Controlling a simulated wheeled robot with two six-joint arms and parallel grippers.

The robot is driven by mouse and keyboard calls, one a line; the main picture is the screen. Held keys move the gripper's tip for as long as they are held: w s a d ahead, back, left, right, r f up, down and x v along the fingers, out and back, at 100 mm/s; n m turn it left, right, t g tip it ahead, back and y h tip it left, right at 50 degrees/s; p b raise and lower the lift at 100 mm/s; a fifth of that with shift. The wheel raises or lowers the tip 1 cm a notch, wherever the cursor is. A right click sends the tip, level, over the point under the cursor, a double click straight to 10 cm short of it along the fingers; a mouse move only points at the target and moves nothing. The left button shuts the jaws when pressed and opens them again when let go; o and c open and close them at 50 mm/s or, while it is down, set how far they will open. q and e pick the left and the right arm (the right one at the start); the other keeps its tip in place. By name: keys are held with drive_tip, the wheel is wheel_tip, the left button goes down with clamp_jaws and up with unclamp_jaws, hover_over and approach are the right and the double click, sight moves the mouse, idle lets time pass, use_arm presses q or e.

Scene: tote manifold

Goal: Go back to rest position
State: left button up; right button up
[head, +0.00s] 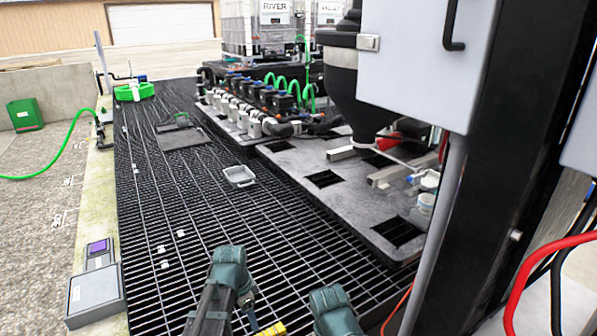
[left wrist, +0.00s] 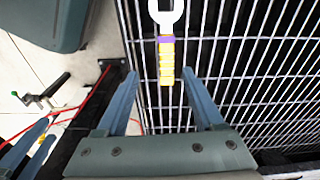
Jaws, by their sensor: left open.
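My left gripper (left wrist: 160,75) is open in the left wrist view, its two blue-grey fingers spread wide with nothing held between them. A wrench (left wrist: 167,50) with a grey open end, a purple band and a yellow handle lies on the dark grating beyond the fingertips. Its handle end appears between them in the picture. In the head view the yellow handle (head: 272,330) shows at the bottom edge, beside my left forearm. Two blue-grey fingers, apparently of my right gripper (left wrist: 45,130), show at the lower left of the wrist view; their opening is unclear.
A grey tray (head: 240,176) sits on the grating (head: 190,215). A grey box (head: 95,297) stands at the left edge. A platform with a valve manifold (head: 255,105) and a black hopper (head: 350,95) is to the right. A cabinet (head: 425,60) and dark post crowd the right side.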

use_arm(q)
drive_tip(key=s+d+r+n+p, duration=0.2)
drive_tip(key=s+d+r+p, duration=0.1)
drive_tip(key=r+p, duration=0.3)
drive_tip(key=s+d+r+n+y+p, duration=0.1)
drive_tip(key=s+d+r+n+p, duration=0.1)
drive_tip(key=s+d+r+p, duration=0.2)
drive_tip(key=s+d+r+n+y+p, duration=0.1)
drive_tip(key=s+d+r+n+p, duration=0.1)
drive_tip(key=s+r+p, duration=0.3)
wheel_tip(320, 180, up, 5)
drive_tip(key=d+p, duration=0.1)
drive_tip(key=p, duration=0.2)
drive_tip(key=shift+s+d+r+n+g, duration=0.15)
drive_tip(key=shift+s+d+n+g, duration=0.15)
drive_tip(key=shift+n+g, duration=0.1)
use_arm(e)
wheel_tip(320, 180, up, 20)
drive_tip(key=shift+r, duration=0.15)
use_arm(q)
drive_tip(key=shift+a, duration=0.15)
use_arm(e)
drive_tip(key=shift+a, duration=0.15)
